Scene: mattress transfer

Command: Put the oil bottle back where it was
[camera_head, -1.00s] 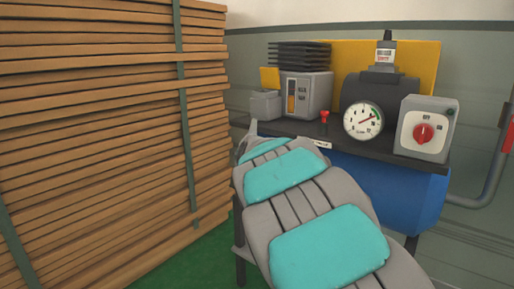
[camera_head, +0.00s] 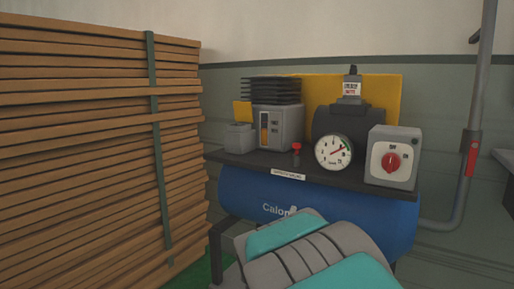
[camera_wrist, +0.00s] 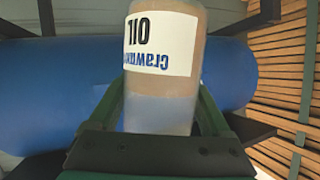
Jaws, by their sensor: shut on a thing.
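The oil bottle (camera_wrist: 165,50) is held in my gripper (camera_wrist: 162,105) in the wrist view. It is pale and translucent, with a white label whose "OIL" lettering reads upside down in that picture. The two dark green fingers are shut on it from either side. The bottle's top edge in the picture is cut off. My gripper and the bottle do not show in the head view, where only my grey and teal arm rises from the bottom edge.
A blue compressor tank (camera_head: 340,220) with a dark top shelf (camera_head: 235,160) stands ahead. The shelf carries a pressure gauge (camera_head: 333,152), a red-knob switch box (camera_head: 393,157) and a ribbed grey unit (camera_head: 278,127). A tall strapped plank stack (camera_head: 80,150) stands left.

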